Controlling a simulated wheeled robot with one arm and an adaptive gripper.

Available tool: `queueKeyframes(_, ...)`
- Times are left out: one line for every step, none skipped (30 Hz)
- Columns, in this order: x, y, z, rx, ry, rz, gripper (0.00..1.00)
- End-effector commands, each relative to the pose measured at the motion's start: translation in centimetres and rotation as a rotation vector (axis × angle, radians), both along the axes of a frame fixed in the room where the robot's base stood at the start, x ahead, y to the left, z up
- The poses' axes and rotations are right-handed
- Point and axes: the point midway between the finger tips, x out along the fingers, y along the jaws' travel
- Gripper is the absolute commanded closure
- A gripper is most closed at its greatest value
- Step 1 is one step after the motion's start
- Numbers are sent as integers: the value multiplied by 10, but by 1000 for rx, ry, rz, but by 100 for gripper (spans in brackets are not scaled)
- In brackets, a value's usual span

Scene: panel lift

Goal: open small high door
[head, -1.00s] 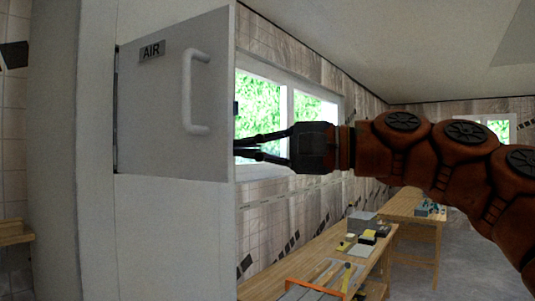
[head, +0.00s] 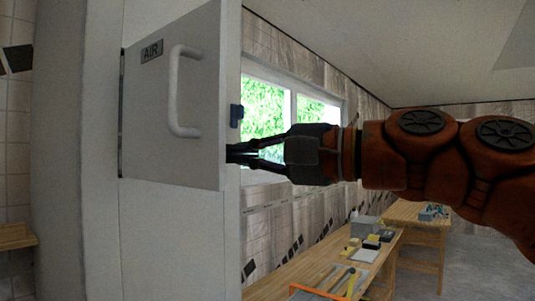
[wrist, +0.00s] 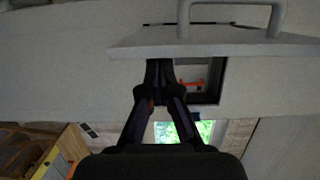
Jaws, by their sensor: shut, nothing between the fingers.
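The small grey door (head: 160,120) carries an "AIR" label (head: 152,51) and a pale upright bar handle (head: 178,90). It is hinged at its left side and stands partly open from the white wall. My gripper (head: 230,153) is shut and empty at the door's free right edge, its tips partly hidden behind that edge. In the wrist view the door (wrist: 215,42) spans the top and my fingers (wrist: 158,72) reach to its inner side, beside the dark-framed opening (wrist: 208,98). Whether they touch the door, I cannot tell.
An orange-red piece (wrist: 192,84) shows inside the opening. A small blue piece (head: 236,115) sits just past the door's free edge. A wooden workbench (head: 275,288) with tools and boxes stands below right, with another table (head: 415,211) behind. Windows (head: 264,108) line the far wall.

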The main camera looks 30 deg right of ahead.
Motion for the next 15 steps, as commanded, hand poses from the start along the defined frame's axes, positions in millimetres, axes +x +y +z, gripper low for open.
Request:
queueKeyframes(1,-3,0,1,0,-1,100)
queueKeyframes(2,-5,0,1,0,-1,100)
queueKeyframes(3,-8,0,2,-1,-1,100)
queueKeyframes(4,-11,0,2,-1,-1,100)
queueKeyframes(5,-15,0,1,0,-1,100)
queueKeyframes(7,-21,-1,2,1,-1,100)
queueKeyframes(8,-25,-1,0,1,0,100)
queueKeyframes(9,-30,-1,0,1,1,100)
queueKeyframes(11,-37,-1,1,0,0,100)
queueKeyframes(6,-42,-1,1,-4,-2,100)
queueKeyframes(-1,-45,-1,2,-7,-4,100)
queueKeyframes(-8,-49,-2,1,-5,-3,100)
queueKeyframes(-13,-52,-3,-1,-4,-2,100)
queueKeyframes(-17,-55,-3,-1,-4,-1,100)
queueKeyframes(-22,-59,-2,0,-5,-2,100)
